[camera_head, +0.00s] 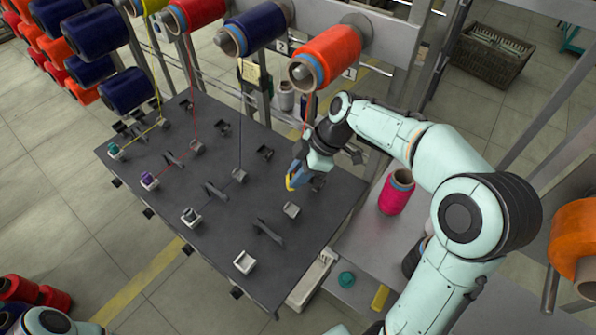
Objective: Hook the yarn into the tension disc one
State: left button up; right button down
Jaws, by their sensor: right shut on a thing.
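The orange-red yarn spool (325,55) by label 1 hangs at the top of the rack. Its yarn (306,110) runs down towards my right gripper (291,183), which is low over the dark table. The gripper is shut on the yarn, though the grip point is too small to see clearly. The likely tension disc one (291,209), a small grey piece, stands just below the gripper in the picture, apart from it. A dark guide (269,231) and an empty white holder (244,262) follow in that row. Of my left arm only a part shows at bottom left; its gripper is out of view.
The dark table (190,250) has bare room between rows. A pink spool (397,190) stands on the grey side surface at right.

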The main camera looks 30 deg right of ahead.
jog(key=f+b, duration=0.1)
jog(key=f, duration=0.1)
jog(key=f+b, duration=0.1)
jog(key=f, duration=0.1)
jog(key=f+b, duration=0.1)
jog(key=f, duration=0.2)
jog(key=shift+s+f, duration=0.1)
jog(key=shift+s, duration=0.15)
jog(key=shift+r, duration=0.35)
jog(key=shift+w+f, duration=0.1)
jog(key=shift+w, duration=0.2)
pick_arm(q)
jog(key=s+f, duration=0.3)
jog(key=f, duration=0.1)
jog(key=shift+s+f, duration=0.15)
jog(key=shift+s, duration=0.2)
